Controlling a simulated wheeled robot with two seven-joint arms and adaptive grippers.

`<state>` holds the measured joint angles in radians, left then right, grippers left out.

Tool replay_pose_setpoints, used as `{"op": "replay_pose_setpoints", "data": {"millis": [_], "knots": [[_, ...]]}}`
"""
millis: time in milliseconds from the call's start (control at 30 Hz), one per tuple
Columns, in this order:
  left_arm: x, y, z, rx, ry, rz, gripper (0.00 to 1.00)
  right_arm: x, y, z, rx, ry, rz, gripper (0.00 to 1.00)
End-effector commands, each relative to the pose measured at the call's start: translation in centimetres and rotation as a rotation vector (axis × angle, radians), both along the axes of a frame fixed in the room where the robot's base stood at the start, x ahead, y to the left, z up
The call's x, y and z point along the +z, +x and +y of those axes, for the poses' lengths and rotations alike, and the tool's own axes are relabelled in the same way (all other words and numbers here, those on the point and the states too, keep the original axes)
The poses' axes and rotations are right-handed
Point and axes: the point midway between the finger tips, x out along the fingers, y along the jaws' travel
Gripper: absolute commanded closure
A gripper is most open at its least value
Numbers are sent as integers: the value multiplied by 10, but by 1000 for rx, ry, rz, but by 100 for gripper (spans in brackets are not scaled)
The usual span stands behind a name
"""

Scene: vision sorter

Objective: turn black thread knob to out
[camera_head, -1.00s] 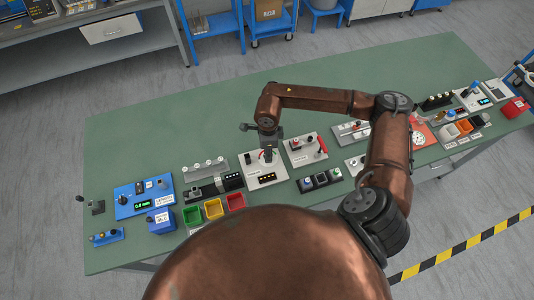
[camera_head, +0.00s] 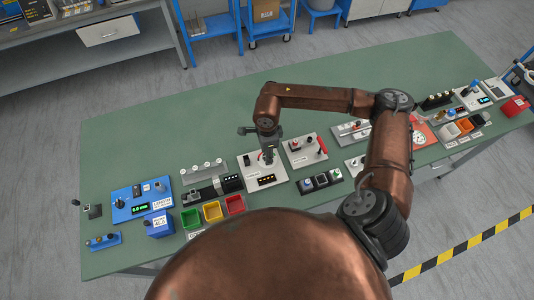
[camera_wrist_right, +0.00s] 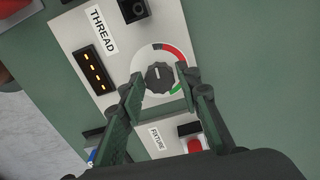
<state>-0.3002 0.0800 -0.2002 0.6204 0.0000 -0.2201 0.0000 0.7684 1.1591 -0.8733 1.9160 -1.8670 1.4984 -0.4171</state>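The black thread knob (camera_wrist_right: 159,77) sits on a white round dial with a red and green arc, on a light grey panel (camera_wrist_right: 79,32) labelled THREAD. Its white mark points up in the right wrist view, slightly left of the red arc's start. My right gripper (camera_wrist_right: 165,97) is open, its dark green fingers spread to either side of the knob's near side, with a visible gap to it. In the head view my right gripper (camera_head: 268,156) hangs over the THREAD panel (camera_head: 245,164) and hides the knob. My left gripper is not in view.
A lit display (camera_wrist_right: 94,72) and a black block (camera_wrist_right: 133,9) are on the same panel. A FIXTURE panel with a red button (camera_wrist_right: 195,145) lies close by. Several other panels and coloured bins (camera_head: 212,212) line the near edge of the green table (camera_head: 150,130). The table's far side is clear.

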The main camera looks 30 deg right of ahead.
Motion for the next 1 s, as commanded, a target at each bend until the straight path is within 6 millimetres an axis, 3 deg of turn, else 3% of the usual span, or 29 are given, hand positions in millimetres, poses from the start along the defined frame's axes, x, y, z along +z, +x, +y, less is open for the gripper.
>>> {"op": "replay_pose_setpoints", "data": {"millis": [133,533,1000], "knots": [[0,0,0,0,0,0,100,0,0,0,-1,0,1,57],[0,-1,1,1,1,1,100,8,0,0,-2,0,-1,57],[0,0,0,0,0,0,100,97,1,0,-1,0,-2,57]]}}
